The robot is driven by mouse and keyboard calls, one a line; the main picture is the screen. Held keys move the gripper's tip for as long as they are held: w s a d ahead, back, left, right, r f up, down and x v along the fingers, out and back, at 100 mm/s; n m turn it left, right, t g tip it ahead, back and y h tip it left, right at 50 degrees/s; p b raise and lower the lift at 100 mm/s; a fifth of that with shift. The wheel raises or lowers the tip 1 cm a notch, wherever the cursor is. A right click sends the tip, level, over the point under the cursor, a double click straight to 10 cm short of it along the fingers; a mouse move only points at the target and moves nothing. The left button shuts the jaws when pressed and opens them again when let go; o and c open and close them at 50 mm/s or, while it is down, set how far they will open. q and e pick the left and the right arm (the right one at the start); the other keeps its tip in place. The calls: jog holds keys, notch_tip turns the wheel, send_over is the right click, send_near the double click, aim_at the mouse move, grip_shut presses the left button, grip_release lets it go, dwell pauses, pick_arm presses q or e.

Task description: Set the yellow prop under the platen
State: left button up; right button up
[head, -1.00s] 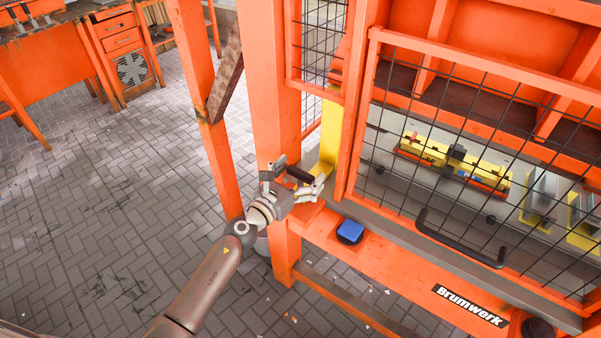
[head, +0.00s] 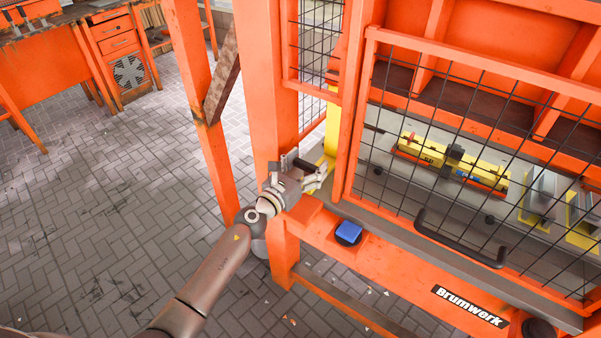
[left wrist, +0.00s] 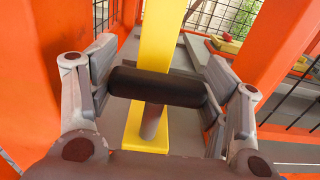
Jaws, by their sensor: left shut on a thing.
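The yellow prop (head: 332,118) is a bar standing about upright in the side opening of the orange press, partly hidden by an orange post and my gripper. In the left wrist view the yellow bar (left wrist: 155,45) runs up the middle, with a black cylindrical handle (left wrist: 157,87) across it. My left gripper (head: 307,174) is shut on that handle, one finger at each end. The orange ribbed body (head: 485,65) above the bed looks like the platen. The prop's top and its contact with the platen cannot be made out. My right gripper is not in view.
A mesh door (head: 470,150) with a black handle (head: 455,243) covers the press front. Behind it a yellow tool (head: 452,160) lies on the grey bed. A blue button (head: 348,230) sits on the front beam. Orange posts flank my gripper closely; the floor at left is clear.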

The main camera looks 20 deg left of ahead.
pick_arm(q)
jog(key=shift+w+r, duration=0.1)
jog(key=shift+w, duration=0.05)
jog(key=o, duration=1.5)
jog(key=shift+w+d, duration=0.1)
jog(key=shift+c, duration=0.2)
jog(key=shift+s+a+f, duration=0.2)
jog(key=shift+s+a, duration=0.1)
jog(key=shift+s, duration=0.3)
jog(key=v, duration=1)
jog(key=shift+s, duration=0.4)
jog(key=shift+a+r, duration=0.1)
jog(key=shift+r, duration=0.05)
